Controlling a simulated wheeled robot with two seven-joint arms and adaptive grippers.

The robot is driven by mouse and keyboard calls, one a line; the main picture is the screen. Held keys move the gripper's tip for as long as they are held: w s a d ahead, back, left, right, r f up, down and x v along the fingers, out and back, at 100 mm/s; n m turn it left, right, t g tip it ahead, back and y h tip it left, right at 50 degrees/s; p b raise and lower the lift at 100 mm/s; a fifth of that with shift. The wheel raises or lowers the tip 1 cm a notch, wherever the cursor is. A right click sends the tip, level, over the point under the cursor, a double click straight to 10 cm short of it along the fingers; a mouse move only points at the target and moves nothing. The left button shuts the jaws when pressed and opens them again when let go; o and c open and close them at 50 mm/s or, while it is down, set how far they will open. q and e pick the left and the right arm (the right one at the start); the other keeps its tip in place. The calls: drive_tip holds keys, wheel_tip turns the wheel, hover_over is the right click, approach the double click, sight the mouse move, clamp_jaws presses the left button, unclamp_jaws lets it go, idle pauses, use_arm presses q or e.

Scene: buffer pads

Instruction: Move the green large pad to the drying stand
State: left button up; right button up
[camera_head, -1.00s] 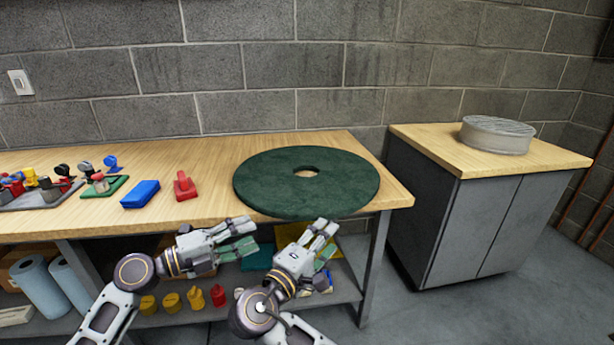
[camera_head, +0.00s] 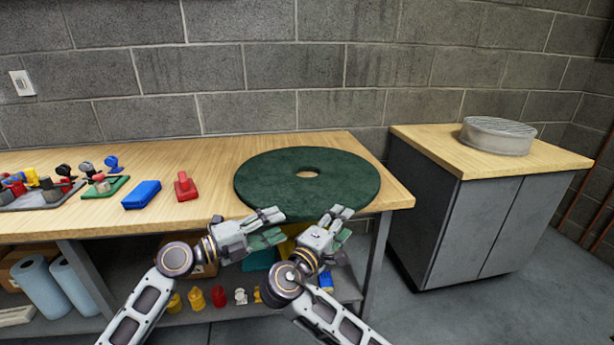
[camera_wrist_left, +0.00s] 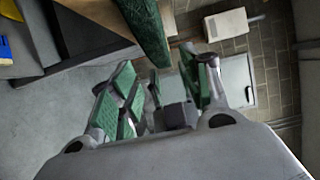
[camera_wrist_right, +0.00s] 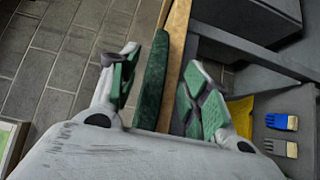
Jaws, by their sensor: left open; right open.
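The green large pad (camera_head: 270,180) is a dark green disc with a centre hole, lying flat on the wooden workbench (camera_head: 60,225) and reaching over its front edge. My left gripper (camera_head: 275,226) is open at the pad's front left rim. My right gripper (camera_head: 341,222) is open at its front rim, farther right. In the right wrist view the pad (camera_wrist_right: 152,85) shows edge-on between the open fingers; in the left wrist view its edge (camera_wrist_left: 145,30) is just beyond the fingers. Contact cannot be told. The round grey drying stand (camera_head: 497,137) sits on the cabinet at the right.
The grey cabinet (camera_head: 455,235) with a wooden top stands right of the bench, across a floor gap. A blue block (camera_head: 141,194), a red tool (camera_head: 186,186) and several small tools lie left of the pad. A lower shelf holds paper rolls and small items.

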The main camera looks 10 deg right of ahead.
sight(295, 218)
use_arm(q)
drive_tip(key=shift+x, duration=3.3)
use_arm(e)
drive_tip(key=shift+x, duration=3.3)
use_arm(q)
clamp_jaws()
use_arm(e)
clamp_jaws()
